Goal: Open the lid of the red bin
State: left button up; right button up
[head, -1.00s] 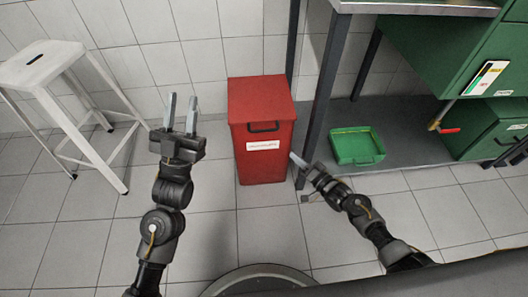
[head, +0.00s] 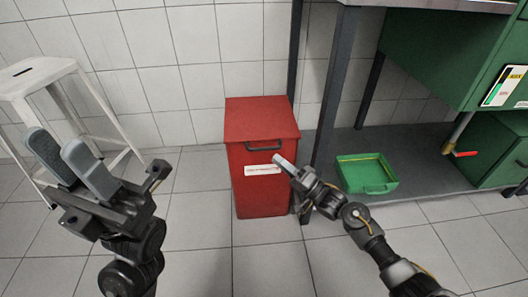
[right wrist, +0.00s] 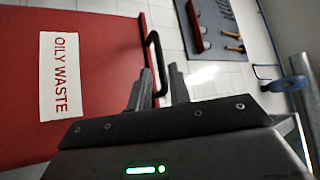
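The red bin (head: 262,185) stands upright on the floor by the wall, its lid (head: 260,118) closed. A dark handle (head: 264,147) runs along the lid's front edge; it also shows in the right wrist view (right wrist: 153,45). A white label reading "OILY WASTE" (right wrist: 60,75) is on the bin's front. My right gripper (head: 281,162) is at the bin's front, just below the handle's right end. In the right wrist view its fingers (right wrist: 158,84) are apart, with the handle's end between their tips; contact is unclear. My left gripper (head: 62,155) is open, empty and left of the bin.
A white stool (head: 45,85) stands at the left. A workbench leg (head: 330,105) rises close to the bin's right side. A green tray (head: 367,174) lies on the bench's grey lower shelf (head: 420,150). The floor in front of the bin is clear.

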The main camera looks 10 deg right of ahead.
aim_at(264, 149)
jog(key=b+x, duration=0.2)
jog(key=x, duration=0.4)
jog(key=shift+w+a+r, duration=0.1)
jog(key=shift+w+a, duration=0.15)
grip_shut()
